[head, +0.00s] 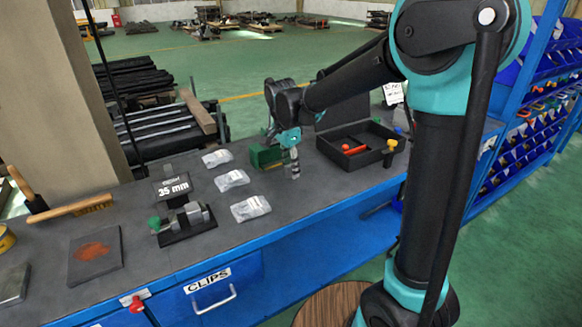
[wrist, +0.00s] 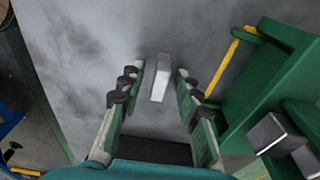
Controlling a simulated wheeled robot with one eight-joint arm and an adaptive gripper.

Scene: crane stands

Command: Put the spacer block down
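The spacer block is a small pale grey block (wrist: 160,78) in the wrist view, between my fingertips with a gap on each side. It appears to stand on the grey bench top; its contact with the surface is hard to make out. My gripper (wrist: 161,83) is open around it, its fingers not touching it. In the head view my gripper (head: 293,168) is low over the bench, right beside a green fixture (head: 264,156). The block cannot be told apart from the fingers there. The green fixture (wrist: 285,62) is to the right in the wrist view.
Grey metal blocks (wrist: 267,132) sit by the green fixture, which has a yellow bar (wrist: 222,70). Clear bags (head: 233,180) lie left of my gripper, near a clamp device (head: 183,222) with a 35 mm sign (head: 173,188). A black tray (head: 377,157) stands right. Bench between is bare.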

